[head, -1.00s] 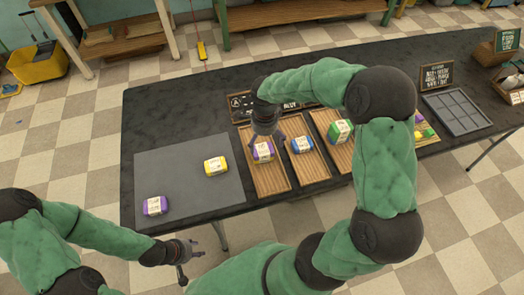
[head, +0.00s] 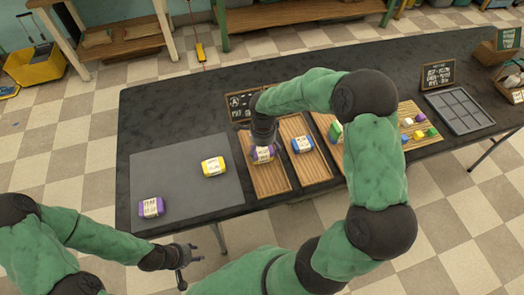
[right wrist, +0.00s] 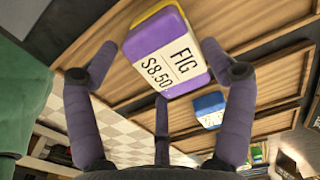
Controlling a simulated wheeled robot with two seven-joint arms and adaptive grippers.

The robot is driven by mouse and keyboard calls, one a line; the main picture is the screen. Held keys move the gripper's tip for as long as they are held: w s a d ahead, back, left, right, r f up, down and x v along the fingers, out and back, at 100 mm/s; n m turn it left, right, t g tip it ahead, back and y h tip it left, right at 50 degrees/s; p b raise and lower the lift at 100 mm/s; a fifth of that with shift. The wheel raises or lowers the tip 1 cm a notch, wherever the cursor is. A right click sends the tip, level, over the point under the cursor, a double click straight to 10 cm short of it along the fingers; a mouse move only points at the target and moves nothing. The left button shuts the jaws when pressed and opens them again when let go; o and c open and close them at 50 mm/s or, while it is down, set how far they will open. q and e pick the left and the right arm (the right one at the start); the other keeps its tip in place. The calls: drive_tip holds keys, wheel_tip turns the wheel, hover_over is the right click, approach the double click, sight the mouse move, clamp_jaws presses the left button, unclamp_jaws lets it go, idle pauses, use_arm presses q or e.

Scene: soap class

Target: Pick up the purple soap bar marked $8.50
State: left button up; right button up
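The purple soap bar (right wrist: 165,55) has a white label reading "FIG $8.50" and a yellow part at its top edge in the right wrist view. In the head view this bar (head: 263,156) lies on the left wooden board (head: 268,182), partly hidden by my right gripper (head: 263,138). In the right wrist view my right gripper (right wrist: 172,65) is open, with its fingers spread around the bar and a gap showing at the left finger. My left gripper (head: 188,267) is open and empty, off the table's front edge.
Another purple bar (head: 151,207) and a yellow bar (head: 213,166) lie on the grey mat (head: 180,190). A blue bar (head: 302,145) is on the neighbouring board, also seen in the right wrist view (right wrist: 208,108). A green bar (head: 335,131) is partly behind my right arm.

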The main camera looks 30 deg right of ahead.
drive_tip(key=c, duration=0.7)
drive_tip(key=shift+r, duration=0.15)
